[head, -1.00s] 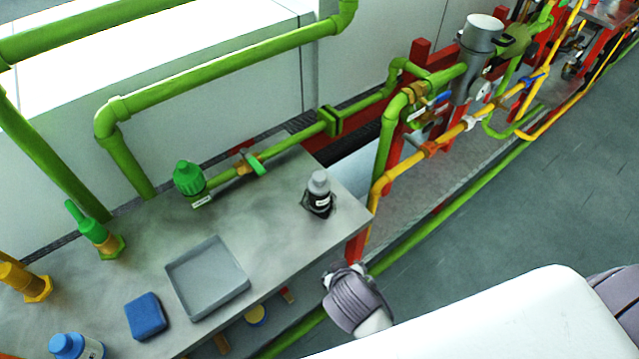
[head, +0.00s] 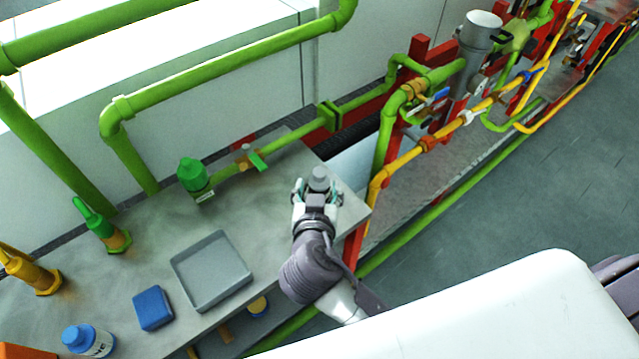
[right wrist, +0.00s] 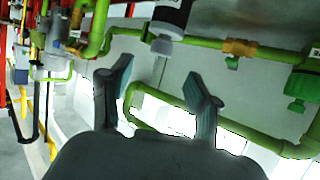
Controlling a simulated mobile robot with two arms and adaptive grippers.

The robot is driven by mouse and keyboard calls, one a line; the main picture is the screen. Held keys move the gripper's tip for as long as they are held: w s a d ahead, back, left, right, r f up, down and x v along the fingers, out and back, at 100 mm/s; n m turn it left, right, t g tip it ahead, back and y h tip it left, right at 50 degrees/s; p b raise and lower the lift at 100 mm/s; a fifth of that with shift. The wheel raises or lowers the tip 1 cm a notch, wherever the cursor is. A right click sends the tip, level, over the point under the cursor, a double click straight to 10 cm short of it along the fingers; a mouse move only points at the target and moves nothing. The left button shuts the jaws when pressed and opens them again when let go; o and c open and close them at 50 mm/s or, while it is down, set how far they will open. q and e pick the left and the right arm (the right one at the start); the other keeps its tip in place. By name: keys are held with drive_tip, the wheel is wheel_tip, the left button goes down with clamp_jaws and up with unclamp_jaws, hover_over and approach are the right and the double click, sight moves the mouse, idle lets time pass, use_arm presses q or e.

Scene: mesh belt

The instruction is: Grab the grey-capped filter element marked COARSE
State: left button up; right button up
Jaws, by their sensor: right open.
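The grey-capped filter element (head: 319,178) stands at the right end of the grey metal table. In the head view only its grey cap shows clearly, since my right gripper (head: 317,190) hides its black body. The right wrist view shows the dark body (right wrist: 171,14) with part of a pale label, cut off at the top edge; I cannot read the marking. My right gripper also shows there (right wrist: 158,78), its two fingers apart with nothing between them. In the head view its fingers are on either side of the cap; I cannot tell whether they touch it. My left gripper is not in view.
The table (head: 262,221) also bears a grey tray (head: 243,284), a blue block (head: 153,308), a blue-capped bottle (head: 88,341) and green (head: 102,226) and yellow (head: 30,270) fittings. A green-capped piece (head: 192,176) joins the pipe behind. Pipes and red frames stand to the right.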

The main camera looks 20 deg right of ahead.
sight(320, 175)
drive_tip(key=x, duration=0.2)
drive_tip(key=shift+w+d+f, duration=0.15)
drive_tip(key=shift+w, duration=0.2)
drive_tip(key=shift+w+d+f+p, duration=0.1)
drive_tip(key=shift+w+p, duration=0.15)
drive_tip(key=shift+p, duration=0.2)
drive_tip(key=p+x, duration=0.1)
drive_tip(key=x, duration=0.2)
drive_tip(key=shift+w+d+f, duration=0.1)
drive_tip(key=shift+w+f, duration=0.05)
drive_tip(key=shift+f, duration=0.15)
drive_tip(key=shift+w+d+f+p, duration=0.15)
drive_tip(key=shift+w+f+p, duration=0.15)
drive_tip(key=shift+w, duration=0.05)
drive_tip(key=shift+s, duration=0.1)
drive_tip(key=shift+c, duration=1.3)
clamp_jaws()
